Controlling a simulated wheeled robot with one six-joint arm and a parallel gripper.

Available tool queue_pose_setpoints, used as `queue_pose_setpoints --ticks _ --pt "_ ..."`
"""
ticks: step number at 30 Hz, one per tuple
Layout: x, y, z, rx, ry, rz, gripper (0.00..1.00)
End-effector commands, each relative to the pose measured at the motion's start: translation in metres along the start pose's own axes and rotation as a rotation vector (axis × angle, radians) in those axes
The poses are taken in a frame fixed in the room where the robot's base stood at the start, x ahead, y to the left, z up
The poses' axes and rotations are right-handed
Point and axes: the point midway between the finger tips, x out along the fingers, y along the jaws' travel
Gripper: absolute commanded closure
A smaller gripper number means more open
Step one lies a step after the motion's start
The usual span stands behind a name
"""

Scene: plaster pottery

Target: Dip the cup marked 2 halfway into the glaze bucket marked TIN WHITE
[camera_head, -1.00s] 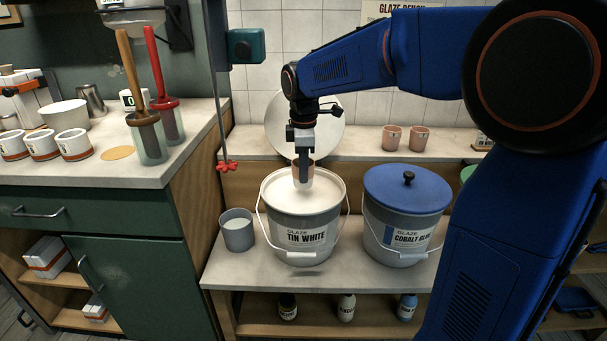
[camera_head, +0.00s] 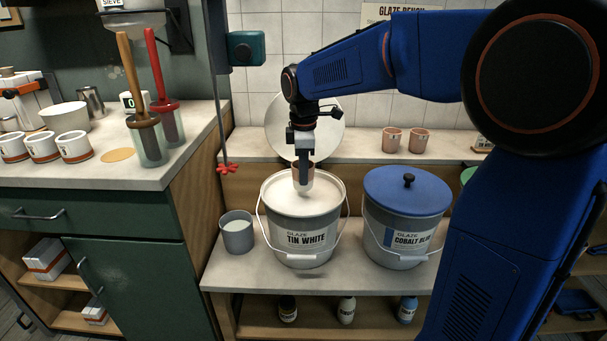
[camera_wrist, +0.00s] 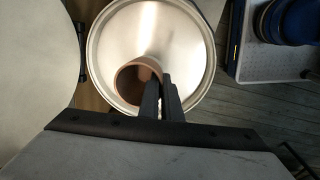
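The TIN WHITE bucket (camera_head: 306,238) stands open on the low bench, full of pale glaze. My gripper (camera_head: 302,160) points down over it. It is shut on the wall of a terracotta-coloured cup (camera_head: 302,173); the wrist view shows the two dark fingers (camera_wrist: 160,98) close together at the rim of the cup (camera_wrist: 136,80).
The COBALT BLUE bucket (camera_head: 407,210), with a blue lid, stands close on the right. A small grey pail (camera_head: 237,233) stands on the left. Two terracotta cups (camera_head: 404,140) sit on the back shelf.

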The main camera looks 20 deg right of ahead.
Motion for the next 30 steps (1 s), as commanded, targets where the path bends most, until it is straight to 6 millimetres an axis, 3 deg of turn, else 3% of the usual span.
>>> queue_pose_setpoints --ticks 8,30 --pt "-0.005 0.001 0.0 0.0 0.001 0.002 1.0" --pt "-0.064 0.006 0.0 0.0 0.001 0.001 1.0"
